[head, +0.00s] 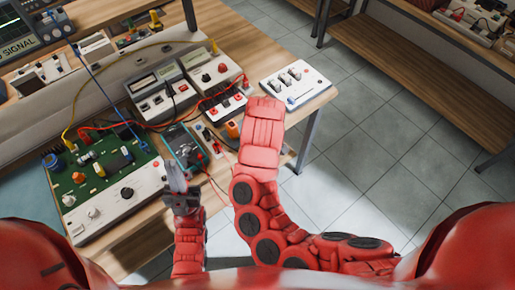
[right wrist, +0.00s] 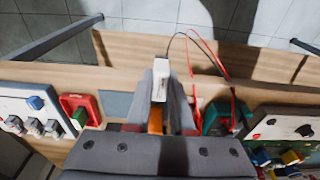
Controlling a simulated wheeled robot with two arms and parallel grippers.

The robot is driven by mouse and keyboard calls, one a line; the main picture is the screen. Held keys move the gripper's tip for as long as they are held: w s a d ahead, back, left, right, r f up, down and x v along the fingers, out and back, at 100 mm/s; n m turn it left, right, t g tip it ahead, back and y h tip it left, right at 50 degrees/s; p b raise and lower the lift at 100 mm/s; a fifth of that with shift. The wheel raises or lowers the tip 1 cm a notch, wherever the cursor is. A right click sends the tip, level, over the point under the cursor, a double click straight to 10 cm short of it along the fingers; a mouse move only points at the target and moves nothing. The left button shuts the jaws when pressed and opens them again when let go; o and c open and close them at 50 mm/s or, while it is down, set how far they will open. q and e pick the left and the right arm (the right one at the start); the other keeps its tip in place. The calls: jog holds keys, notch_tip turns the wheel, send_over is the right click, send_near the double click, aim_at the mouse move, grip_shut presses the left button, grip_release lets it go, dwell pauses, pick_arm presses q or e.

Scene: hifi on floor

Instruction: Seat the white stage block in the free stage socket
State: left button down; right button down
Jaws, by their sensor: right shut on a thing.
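The white stage block (right wrist: 160,76) is between the fingers of my right gripper (right wrist: 168,92) in the right wrist view, its top end standing out above the fingertips. My right gripper is shut on it, over the wooden bench. In the head view my red right forearm hides that gripper and the block. My left gripper (head: 175,178) is over the front of the bench, beside the green circuit board (head: 100,170). It is seen edge-on, so its opening is unclear. I cannot make out which opening is the free stage socket.
A red tray with a green piece (right wrist: 80,112) and a white knob panel (right wrist: 25,115) lie left of the right gripper. A teal meter (head: 184,146) with red and black leads stands near my left gripper. Grey-and-white modules (head: 160,90) crowd the bench behind.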

jog(key=shift+r+p, duration=3.65)
jog(key=shift+p, duration=0.3)
